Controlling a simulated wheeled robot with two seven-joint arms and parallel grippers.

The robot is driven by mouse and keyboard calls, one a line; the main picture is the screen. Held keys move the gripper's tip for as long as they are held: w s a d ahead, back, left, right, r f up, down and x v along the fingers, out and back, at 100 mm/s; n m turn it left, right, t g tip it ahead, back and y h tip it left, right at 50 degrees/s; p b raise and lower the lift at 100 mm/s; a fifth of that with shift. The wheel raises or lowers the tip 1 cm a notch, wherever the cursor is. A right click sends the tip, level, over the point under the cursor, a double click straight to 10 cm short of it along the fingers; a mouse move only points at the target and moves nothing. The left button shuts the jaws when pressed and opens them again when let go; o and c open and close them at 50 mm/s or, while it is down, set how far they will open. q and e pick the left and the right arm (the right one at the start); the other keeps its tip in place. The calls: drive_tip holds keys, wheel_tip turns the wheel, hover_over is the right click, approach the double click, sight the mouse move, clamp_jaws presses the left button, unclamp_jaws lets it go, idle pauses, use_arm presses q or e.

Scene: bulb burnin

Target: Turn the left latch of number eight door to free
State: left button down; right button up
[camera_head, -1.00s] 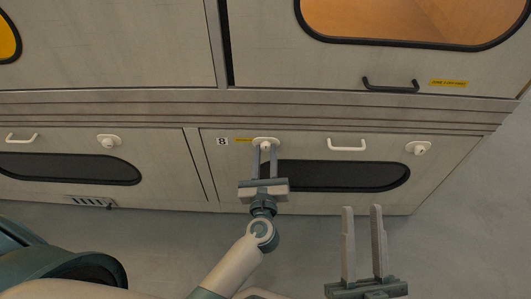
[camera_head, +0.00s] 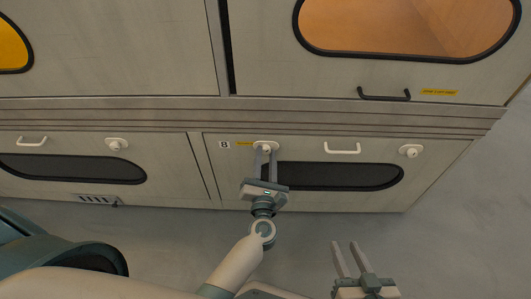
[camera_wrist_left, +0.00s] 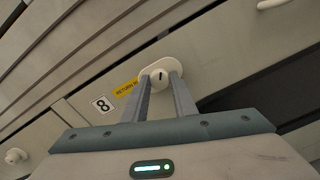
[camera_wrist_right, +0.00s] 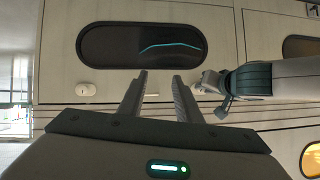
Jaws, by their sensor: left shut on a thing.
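The number eight door (camera_head: 222,170) is a pale panel with a dark window and an "8" label (camera_head: 224,145). Its left latch (camera_head: 265,145) is a white knob on an oval plate near the top left of the door. In the left wrist view the latch (camera_wrist_left: 160,68) shows a dark slot mark. My left gripper (camera_head: 266,151) is shut on the latch knob, with a finger (camera_wrist_left: 181,90) on each side. It is tilted relative to the door. My right gripper (camera_head: 346,244) is open and empty, below and in front of the door.
A white handle (camera_head: 343,150) and a right latch (camera_head: 411,151) are on the same door. A neighbouring door to the left has its own handle (camera_head: 31,141) and latch (camera_head: 117,143). Above is a door with a black handle (camera_head: 384,96). Floor (camera_head: 460,240) is clear at right.

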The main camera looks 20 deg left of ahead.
use_arm(q)
drive_tip(key=shift+r+m+p, duration=0.15)
drive_tip(key=shift+m+p, duration=0.6)
drive_tip(key=shift+m, duration=0.25)
drive_tip(key=shift+m+p, duration=0.6)
drive_tip(key=shift+m, duration=0.1)
drive_tip(key=m+p, duration=0.3)
drive_tip(key=m, duration=0.1)
drive_tip(key=shift+m, duration=0.3)
drive_tip(key=shift+m+p, duration=0.8)
drive_tip(key=shift+m, duration=0.8)
use_arm(e)
drive_tip(key=s+d+f+g+h, duration=0.3)
drive_tip(key=s+d+f+g, duration=0.1)
drive_tip(key=s+d+g, duration=0.3)
drive_tip(key=shift+s+d+f+m+g+h, duration=0.35)
drive_tip(key=shift+s+d, duration=0.4)
drive_tip(key=shift+d, duration=0.65)
use_arm(q)
drive_tip(key=shift+f, duration=0.2)
drive_tip(key=c, duration=1.4)
unclamp_jaws()
drive_tip(key=shift+c, duration=0.2)
drive_tip(key=shift+s, duration=0.1)
